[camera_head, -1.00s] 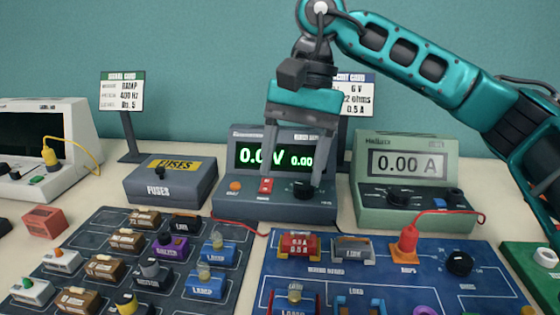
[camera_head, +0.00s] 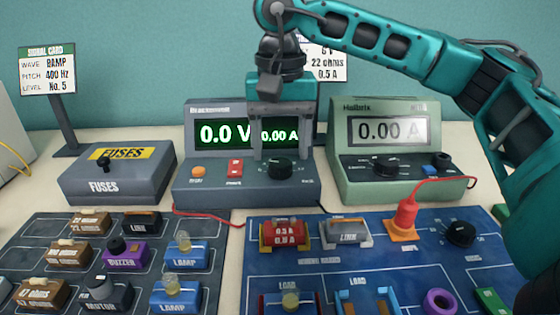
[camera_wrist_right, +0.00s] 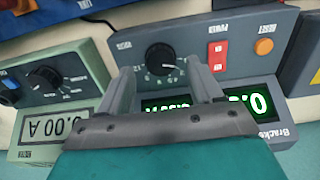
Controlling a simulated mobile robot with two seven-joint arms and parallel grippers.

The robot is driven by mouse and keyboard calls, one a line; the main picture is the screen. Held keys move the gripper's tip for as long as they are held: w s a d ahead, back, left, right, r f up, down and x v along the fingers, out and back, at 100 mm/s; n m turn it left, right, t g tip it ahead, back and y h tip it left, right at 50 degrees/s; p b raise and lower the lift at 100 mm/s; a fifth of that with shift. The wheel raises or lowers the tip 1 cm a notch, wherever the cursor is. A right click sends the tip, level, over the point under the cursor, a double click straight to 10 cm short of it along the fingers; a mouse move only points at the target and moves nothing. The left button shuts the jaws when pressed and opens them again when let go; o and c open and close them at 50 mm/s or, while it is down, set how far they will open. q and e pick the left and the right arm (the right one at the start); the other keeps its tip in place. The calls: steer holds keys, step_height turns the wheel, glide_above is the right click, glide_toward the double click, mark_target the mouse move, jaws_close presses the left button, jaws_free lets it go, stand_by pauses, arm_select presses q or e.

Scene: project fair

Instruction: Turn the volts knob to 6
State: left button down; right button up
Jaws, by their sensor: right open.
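The volts knob (camera_head: 279,167) is a round black dial on the front of the dark grey power supply (camera_head: 190,187). The supply's green display (camera_head: 222,133) reads 0.0 V and 0.00 A. My right gripper (camera_head: 283,155) points down in front of the display, its two grey fingers apart and empty. In the right wrist view the knob (camera_wrist_right: 160,57) lies just beyond the open fingertips (camera_wrist_right: 163,74), roughly centred between them; I see no grip on it. The knob's exact setting is too small to read. My left gripper is not in view.
A red switch (camera_head: 236,168) and an orange button (camera_head: 198,172) sit left of the knob. A green meter (camera_head: 400,185) stands close on the right, a fuse box (camera_head: 117,182) on the left. Circuit boards with parts fill the front. A card (camera_head: 326,62) behind is partly hidden.

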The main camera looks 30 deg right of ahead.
steer(key=shift+f, duration=1.3)
steer(key=shift+c, duration=0.4)
steer(key=c, duration=1)
